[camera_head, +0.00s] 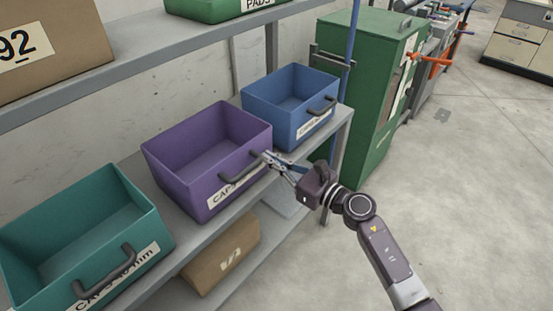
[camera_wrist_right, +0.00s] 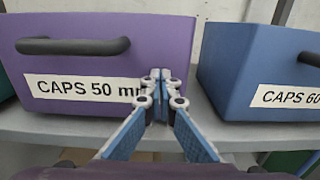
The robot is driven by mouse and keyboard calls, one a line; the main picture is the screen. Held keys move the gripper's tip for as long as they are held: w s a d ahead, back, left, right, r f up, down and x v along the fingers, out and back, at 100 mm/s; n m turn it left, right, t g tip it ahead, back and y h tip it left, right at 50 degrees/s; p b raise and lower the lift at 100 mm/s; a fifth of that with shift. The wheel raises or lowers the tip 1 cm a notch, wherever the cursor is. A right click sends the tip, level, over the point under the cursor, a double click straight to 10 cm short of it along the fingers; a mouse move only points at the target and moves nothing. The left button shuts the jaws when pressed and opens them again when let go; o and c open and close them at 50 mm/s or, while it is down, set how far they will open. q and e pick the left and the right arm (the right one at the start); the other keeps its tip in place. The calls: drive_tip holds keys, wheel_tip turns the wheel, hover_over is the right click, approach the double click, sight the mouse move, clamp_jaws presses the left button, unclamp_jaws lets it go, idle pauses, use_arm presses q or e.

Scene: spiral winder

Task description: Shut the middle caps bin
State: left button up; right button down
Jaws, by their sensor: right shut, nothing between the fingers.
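The middle caps bin is an open-topped purple bin (camera_head: 187,171) on the shelf, with a dark bar handle (camera_head: 243,167) and a white label on its front. In the right wrist view the purple bin (camera_wrist_right: 150,40) fills the upper left, and its label reads CAPS 50 with the end covered by my fingers. My right gripper (camera_head: 269,156) is shut and empty at the right part of the bin's front, just right of the handle. In the right wrist view its fingertips (camera_wrist_right: 161,76) are together in front of the bin face; I cannot tell whether they touch it. My left gripper is out of view.
A teal bin (camera_head: 55,246) stands left and a blue CAPS 60 bin (camera_head: 287,110) right on the same grey shelf (camera_head: 172,225). A cardboard box (camera_head: 212,264) lies below. A green cabinet (camera_head: 358,75) stands beyond the shelf's right end. The floor at right is clear.

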drive_tip(key=v, duration=1.2)
drive_tip(key=w+d+f+m+t+h, duration=0.1)
drive_tip(key=d+f+m+t+h, duration=0.2)
drive_tip(key=f+m, duration=0.5)
drive_tip(key=w+d+f+m+h, duration=0.1)
drive_tip(key=d+f+m+h, duration=0.2)
drive_tip(key=d+f+m, duration=0.35)
drive_tip(key=s+d+f+m+g+h, duration=0.1)
drive_tip(key=s+d+f+m+h, duration=0.15)
drive_tip(key=f+m, duration=0.4)
drive_tip(key=s+d+f+m+g+h, duration=0.1)
drive_tip(key=s+d+f+m, duration=0.2)
drive_tip(key=f, duration=0.6)
drive_tip(key=s+d+f+m+h, duration=0.2)
drive_tip(key=s+f+m, duration=0.2)
drive_tip(key=f, duration=0.3)
drive_tip(key=s+d+f+m+g+h, duration=0.3)
drive_tip(key=s+f+m+g, duration=0.5)
drive_tip(key=s+f, duration=0.95)
drive_tip(key=s+f+m+g, duration=0.2)
drive_tip(key=s+m, duration=0.6)
drive_tip(key=s, duration=1.5)
wheel_tip(320, 180, down, 2)
drive_tip(key=shift+s+a+f+g+p, duration=0.2)
drive_tip(key=shift+f+g+p, duration=0.1)
drive_tip(key=shift+p, duration=0.1)
